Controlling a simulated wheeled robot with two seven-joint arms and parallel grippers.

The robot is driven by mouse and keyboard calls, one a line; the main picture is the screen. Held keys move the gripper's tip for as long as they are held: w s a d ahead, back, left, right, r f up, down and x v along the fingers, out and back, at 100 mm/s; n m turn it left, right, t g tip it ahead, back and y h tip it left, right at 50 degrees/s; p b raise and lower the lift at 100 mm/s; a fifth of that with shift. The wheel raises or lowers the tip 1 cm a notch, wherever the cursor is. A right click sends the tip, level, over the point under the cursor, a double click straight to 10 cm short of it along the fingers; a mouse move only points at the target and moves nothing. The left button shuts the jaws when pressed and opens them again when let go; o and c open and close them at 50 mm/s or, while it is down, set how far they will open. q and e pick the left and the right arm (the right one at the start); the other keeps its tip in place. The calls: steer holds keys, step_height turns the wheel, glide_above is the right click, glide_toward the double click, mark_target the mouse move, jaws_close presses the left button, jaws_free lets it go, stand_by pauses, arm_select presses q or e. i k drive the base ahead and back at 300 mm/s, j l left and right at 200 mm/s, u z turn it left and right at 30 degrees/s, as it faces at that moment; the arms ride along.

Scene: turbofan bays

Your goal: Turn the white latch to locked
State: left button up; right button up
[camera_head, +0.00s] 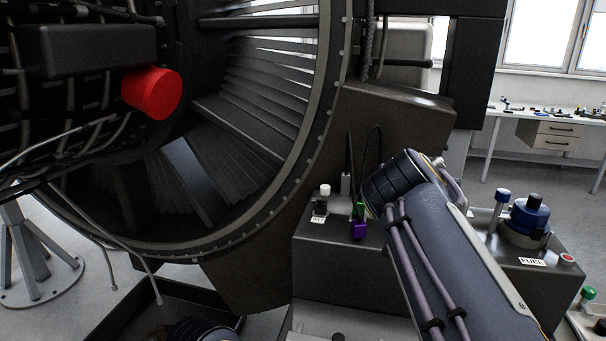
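A small fitting with a white top and dark body (321,201) stands on the left end of the grey bench unit (315,255), behind a small white label. It may be the white latch; it is too small to tell its position. My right arm comes in from the lower right, and its dark blue wrist is right of this fitting, apart from it in the picture. The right gripper's fingers cannot be made out beyond the wrist. My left gripper is out of view; only a dark rounded part, likely of my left arm, shows at the bottom edge.
A purple and green fitting (359,226) stands between the white-topped fitting and my wrist. A blue cap (530,215) sits by the FUEL label at right. The large engine ring (318,130) and a red cylinder (152,92) fill the left.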

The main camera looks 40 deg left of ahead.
mark_target(324, 189)
steer(key=j+z, duration=0.2)
steer(key=j, duration=0.55)
steer(key=k+j+z, duration=0.2)
steer(key=j, duration=0.55)
steer(key=j+z, duration=0.2)
steer(key=j, duration=0.2)
steer(key=k+j+z, duration=0.2)
steer(key=j, duration=0.2)
steer(key=j+z, duration=0.2)
steer(key=j, duration=0.2)
steer(key=k, duration=0.05)
